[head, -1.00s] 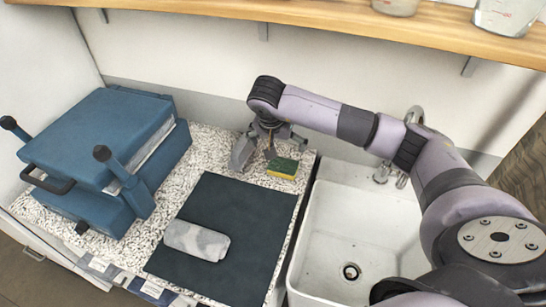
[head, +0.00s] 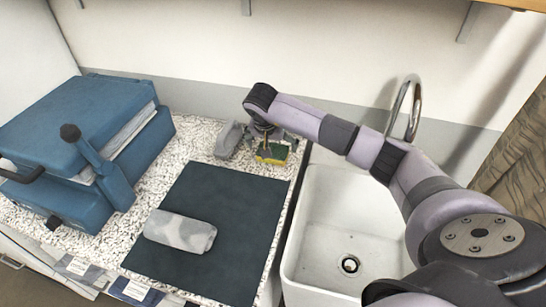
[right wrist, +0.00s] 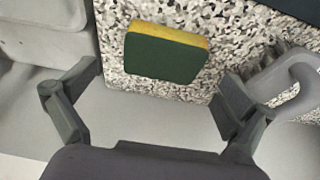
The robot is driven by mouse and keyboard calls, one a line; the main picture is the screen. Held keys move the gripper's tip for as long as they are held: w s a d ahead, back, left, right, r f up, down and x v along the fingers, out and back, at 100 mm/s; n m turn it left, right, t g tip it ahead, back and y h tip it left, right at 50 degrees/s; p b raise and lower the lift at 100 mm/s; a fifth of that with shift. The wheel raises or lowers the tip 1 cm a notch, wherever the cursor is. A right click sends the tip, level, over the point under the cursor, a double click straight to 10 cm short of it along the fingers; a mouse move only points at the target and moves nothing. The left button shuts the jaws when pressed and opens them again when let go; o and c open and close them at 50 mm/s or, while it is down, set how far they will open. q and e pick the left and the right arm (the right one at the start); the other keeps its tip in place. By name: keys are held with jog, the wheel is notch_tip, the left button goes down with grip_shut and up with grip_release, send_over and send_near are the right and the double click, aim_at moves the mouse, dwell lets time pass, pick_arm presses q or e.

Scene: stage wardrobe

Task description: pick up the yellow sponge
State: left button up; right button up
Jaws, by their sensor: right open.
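The yellow sponge (head: 272,155), with a dark green scouring side, lies on the speckled counter (head: 205,150) near the sink. In the right wrist view the sponge (right wrist: 165,54) shows its green face and a yellow edge. My right gripper (head: 268,142) is at the sponge, overlapping its upper part in the head view. In the wrist view the right gripper (right wrist: 158,84) has its fingers spread wide, one on either side of the sponge's line, with nothing between them touching it. My left gripper is not in view.
A grey object (head: 228,141) with a handle stands close left of the gripper. A dark mat (head: 240,210) bears a rolled grey cloth (head: 180,232). A blue case (head: 75,130) is at the left. A white sink (head: 330,230) and tap (head: 415,105) are on the right.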

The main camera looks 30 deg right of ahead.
aim_at(273, 150)
jog(key=b+x, duration=0.2)
jog(key=x, duration=0.2)
jog(key=shift+w+a+f+b, duration=0.15)
jog(key=shift+w+b, duration=0.05)
jog(key=shift+b, duration=0.1)
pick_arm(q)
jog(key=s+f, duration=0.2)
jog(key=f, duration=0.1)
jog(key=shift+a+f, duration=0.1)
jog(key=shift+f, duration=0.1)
pick_arm(e)
jog(key=shift+c, duration=0.6)
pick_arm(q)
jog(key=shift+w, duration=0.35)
pick_arm(e)
jog(key=c, duration=0.7)
